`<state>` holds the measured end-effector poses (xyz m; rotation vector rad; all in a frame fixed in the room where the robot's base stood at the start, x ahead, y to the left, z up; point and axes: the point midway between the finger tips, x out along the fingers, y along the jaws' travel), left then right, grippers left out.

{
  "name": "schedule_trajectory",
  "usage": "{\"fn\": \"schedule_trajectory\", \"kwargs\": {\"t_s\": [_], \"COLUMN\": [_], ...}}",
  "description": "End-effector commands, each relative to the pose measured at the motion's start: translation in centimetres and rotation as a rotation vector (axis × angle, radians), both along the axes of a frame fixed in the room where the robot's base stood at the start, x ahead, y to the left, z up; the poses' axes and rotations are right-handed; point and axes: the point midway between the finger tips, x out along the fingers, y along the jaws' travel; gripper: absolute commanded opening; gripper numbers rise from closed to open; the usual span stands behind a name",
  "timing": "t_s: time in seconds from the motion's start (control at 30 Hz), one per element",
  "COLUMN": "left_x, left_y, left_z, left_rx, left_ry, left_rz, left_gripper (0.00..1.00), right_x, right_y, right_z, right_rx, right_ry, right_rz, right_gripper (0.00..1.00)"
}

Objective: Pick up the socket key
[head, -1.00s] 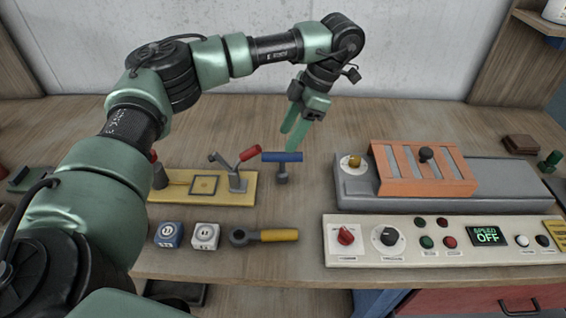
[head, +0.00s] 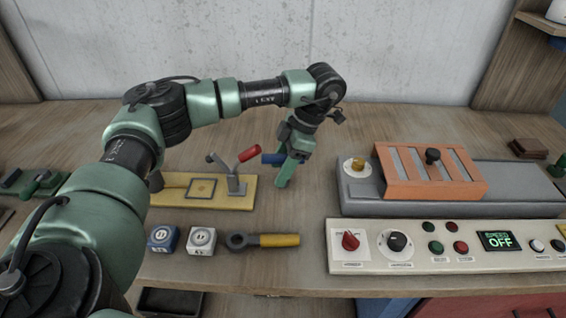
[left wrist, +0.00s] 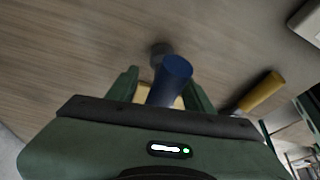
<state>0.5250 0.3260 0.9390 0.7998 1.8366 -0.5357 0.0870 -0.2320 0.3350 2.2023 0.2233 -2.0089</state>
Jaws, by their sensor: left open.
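The socket key (head: 270,159), a T-shaped tool with a blue cross handle and a grey socket foot, stands on the wooden table. In the head view, my left gripper (head: 287,175) hides most of it, and only the left end of the blue bar shows. In the left wrist view, the blue handle (left wrist: 174,72) lies between the two green fingers of my open left gripper (left wrist: 162,80), and the grey foot (left wrist: 160,50) shows beyond it. Whether a finger touches the handle cannot be told. My right gripper is out of view.
A yellow board with a red-handled clamp (head: 235,190) stands close left of the gripper. A yellow-handled ring tool (head: 270,240) lies in front, beside blue and white blocks. A grey machine with an orange cover (head: 425,175) and a control panel (head: 440,250) are at right.

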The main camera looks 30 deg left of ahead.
Motion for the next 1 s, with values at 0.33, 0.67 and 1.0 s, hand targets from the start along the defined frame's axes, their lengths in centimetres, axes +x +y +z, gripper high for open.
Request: {"fn": "schedule_trajectory", "kwargs": {"t_s": [0.33, 0.67, 1.0], "left_x": [-0.42, -0.41, -0.38], "left_y": [0.40, 0.38, 0.35], "left_z": [-1.39, -1.39, -1.18], "left_rx": [0.001, 0.000, 0.000], "left_ry": [-0.001, 0.000, -0.001], "left_rz": [0.000, 0.000, -0.001], "left_gripper": [0.52, 0.00, 0.00], "right_x": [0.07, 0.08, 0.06], "right_y": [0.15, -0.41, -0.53], "right_z": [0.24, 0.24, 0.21], "right_rx": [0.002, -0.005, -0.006], "right_ry": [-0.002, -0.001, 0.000], "right_rz": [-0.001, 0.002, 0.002], "right_gripper": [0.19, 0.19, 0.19]}}
